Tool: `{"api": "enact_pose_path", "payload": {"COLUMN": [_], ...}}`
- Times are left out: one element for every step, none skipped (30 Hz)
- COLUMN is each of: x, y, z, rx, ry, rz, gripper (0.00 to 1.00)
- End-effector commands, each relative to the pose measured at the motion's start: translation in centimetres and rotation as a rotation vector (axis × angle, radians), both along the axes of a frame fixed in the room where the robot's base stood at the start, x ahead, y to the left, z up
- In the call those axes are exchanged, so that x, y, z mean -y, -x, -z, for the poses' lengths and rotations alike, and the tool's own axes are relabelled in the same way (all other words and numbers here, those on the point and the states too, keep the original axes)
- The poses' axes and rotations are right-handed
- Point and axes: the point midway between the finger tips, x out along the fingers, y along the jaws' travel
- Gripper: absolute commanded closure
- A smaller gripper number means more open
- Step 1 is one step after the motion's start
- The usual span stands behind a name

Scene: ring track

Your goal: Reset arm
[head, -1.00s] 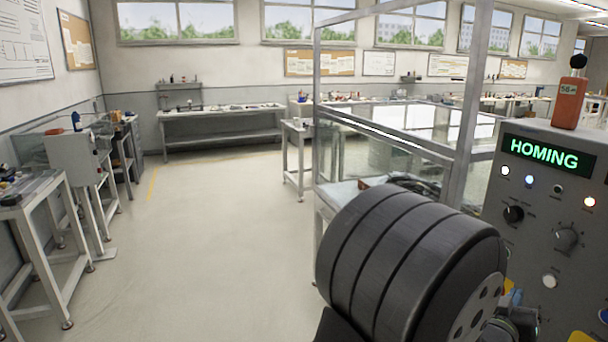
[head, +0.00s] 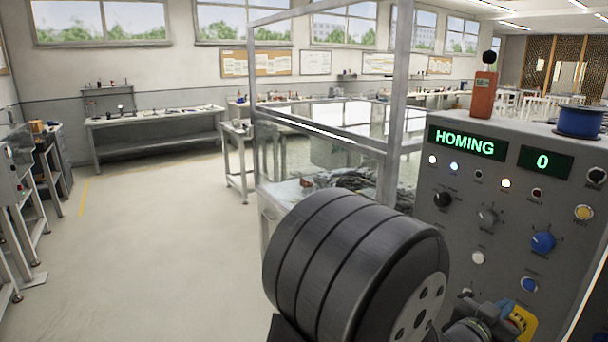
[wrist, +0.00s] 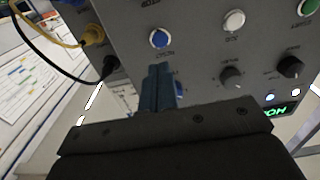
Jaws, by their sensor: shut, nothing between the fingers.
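The grey control panel (head: 455,225) stands at the right in the head view, with a green display reading HOMING (head: 467,142) and a smaller one reading 0 (head: 542,161). My gripper (wrist: 158,70) shows in the wrist view with its blue-grey fingers together and empty. Its tips are in front of the panel, close to a blue button (wrist: 160,38); whether they touch the panel I cannot tell. A white button (wrist: 233,20) and dark knobs (wrist: 232,77) are beside them. In the head view my dark arm link covers the panel's lower left.
A yellow plug (wrist: 92,35) and a black plug (wrist: 110,65) with cables are left of the fingers. An orange bottle-like object (head: 483,95) and a blue spool (head: 579,121) stand on the panel top. A framed glass enclosure (head: 330,160) is behind. Open floor lies left.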

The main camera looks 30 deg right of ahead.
Motion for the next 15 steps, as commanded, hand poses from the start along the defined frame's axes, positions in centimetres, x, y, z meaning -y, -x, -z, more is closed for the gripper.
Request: {"api": "enact_pose_path", "payload": {"x": [0.9, 1.3, 1.0, 0.3, -0.2, -0.9, -1.4, -1.9, -2.6, -3.2, -3.7, -4.5, -5.1, -5.7, -6.5], "y": [0.0, 0.0, 0.0, 0.0, 0.0, 0.0, 0.0, -0.1, -0.1, -0.1, -0.1, -0.1, -0.1, -0.1, -0.1], "z": [0.0, 0.0, 0.0, -0.1, -0.1, -0.1, -0.1, -0.1, -0.1, -0.1, -0.1, -0.1, -0.1, -0.1, -0.1], "rx": [0.0, 0.0, -0.001, -0.001, 0.0, -0.001, 0.0, 0.0, 0.0, 0.0, 0.0, 0.0, 0.0, -0.001, -0.001], "ry": [0.001, 0.002, 0.001, 0.001, 0.001, 0.0, 0.001, 0.002, 0.001, 0.0, 0.001, 0.001, 0.002, 0.001, 0.001], "rz": [0.0, 0.0, -0.001, -0.001, -0.001, -0.001, -0.001, -0.001, -0.002, -0.002, -0.002, -0.002, -0.002, -0.002, -0.003], "gripper": [1.0, 1.0, 1.0, 1.0, 1.0, 1.0, 1.0, 1.0, 1.0, 1.0, 1.0, 1.0, 1.0, 1.0, 1.0]}}
